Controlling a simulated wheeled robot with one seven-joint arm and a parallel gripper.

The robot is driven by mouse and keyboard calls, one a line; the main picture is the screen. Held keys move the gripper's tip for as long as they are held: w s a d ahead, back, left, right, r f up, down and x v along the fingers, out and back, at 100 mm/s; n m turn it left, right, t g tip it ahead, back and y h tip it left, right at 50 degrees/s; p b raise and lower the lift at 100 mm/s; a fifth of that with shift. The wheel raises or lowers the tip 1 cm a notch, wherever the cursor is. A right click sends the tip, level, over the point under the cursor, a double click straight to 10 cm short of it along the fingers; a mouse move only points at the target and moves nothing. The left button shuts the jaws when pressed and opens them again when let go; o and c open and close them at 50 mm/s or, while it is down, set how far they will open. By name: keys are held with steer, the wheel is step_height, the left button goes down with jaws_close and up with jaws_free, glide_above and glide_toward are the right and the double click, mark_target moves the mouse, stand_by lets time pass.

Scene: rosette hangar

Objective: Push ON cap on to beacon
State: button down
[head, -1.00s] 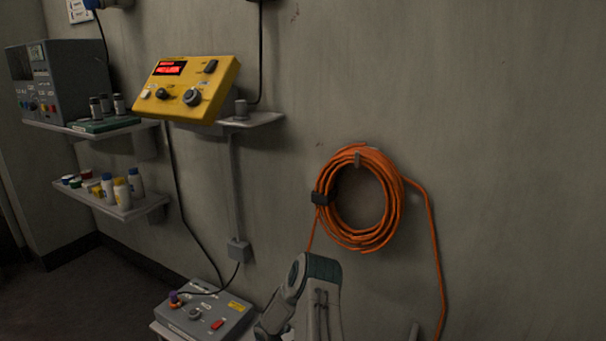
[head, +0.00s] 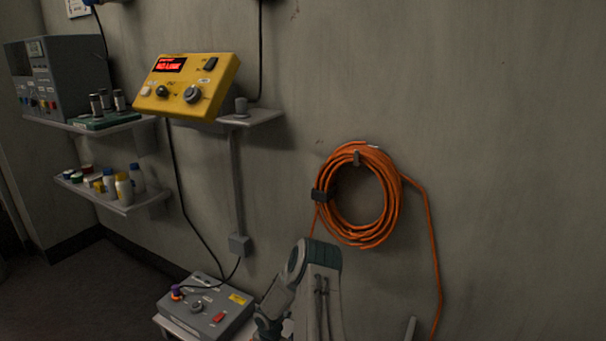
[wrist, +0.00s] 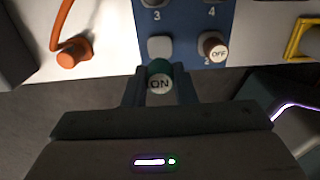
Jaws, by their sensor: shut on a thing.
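In the wrist view my gripper (wrist: 161,74) is shut on the ON cap (wrist: 160,84), a round cap with a pale face marked ON and a teal side. The cap is at the near edge of a blue panel (wrist: 185,20), just below a pale square piece (wrist: 160,47). I cannot tell whether cap and panel touch. A brown OFF cap (wrist: 213,48) sits on the panel to the right, by the number 2. I cannot identify the beacon with certainty. My gripper is not visible in the head view.
An orange plug with its cable (wrist: 72,54) is left of the panel, and a yellow frame (wrist: 302,40) is right. In the head view are a yellow console (head: 187,85) on a shelf, a grey box (head: 207,305) low down and an orange cable coil (head: 360,195) on the wall.

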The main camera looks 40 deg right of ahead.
steer(key=shift+d, duration=0.1)
stand_by(0.3)
steer(key=s+d+r+m, duration=0.2)
steer(key=s+d+r, duration=0.1)
steer(key=s+d, duration=0.1)
steer(key=s+d+r+m, duration=0.2)
steer(key=s+d+r, duration=0.2)
steer(key=s+d, duration=0.1)
steer(key=s+d+r+m, duration=0.2)
steer(key=s+d+r, duration=0.1)
steer(key=s+d, duration=0.1)
steer(key=shift+s+d+r, duration=0.1)
steer(key=shift+s+d, duration=0.1)
steer(key=shift+d, duration=0.2)
steer(key=shift+s+d+r, duration=0.1)
steer(key=shift+s+d, duration=0.05)
steer(key=shift+d, duration=0.25)
steer(key=shift+f, duration=2.6)
steer(key=shift+f+p, duration=0.15)
steer(key=shift+p, duration=0.25)
steer(key=shift+f, duration=0.3)
steer(key=shift+f, duration=0.1)
